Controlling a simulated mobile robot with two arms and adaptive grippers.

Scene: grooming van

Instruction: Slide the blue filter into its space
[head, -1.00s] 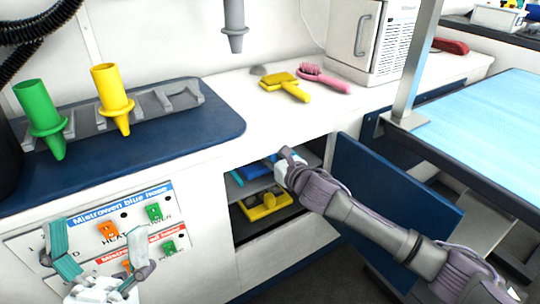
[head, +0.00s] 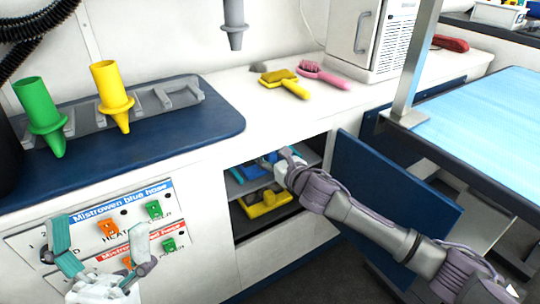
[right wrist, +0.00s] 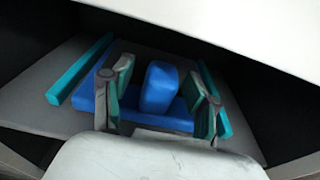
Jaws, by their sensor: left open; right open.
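The blue filter (head: 252,170) lies on the upper grey shelf (head: 236,188) of the open cupboard, partly hidden by my right gripper (head: 287,165). In the right wrist view, the filter (right wrist: 158,88) has a flat base with a raised block handle. It lies between a left teal rail (right wrist: 80,70) and a right teal rail (right wrist: 213,100). My right gripper (right wrist: 160,80) is open, one finger on each side of the handle; the left finger overlaps the base in view, and I cannot tell if they touch. My left gripper (head: 100,240) is open and empty before the control panel.
A yellow filter (head: 268,204) sits on the lower shelf. The open blue door (head: 390,190) stands right of the cupboard, behind my right arm. The counter (head: 225,100) above holds brushes. A blue-topped table (head: 490,120) is at right.

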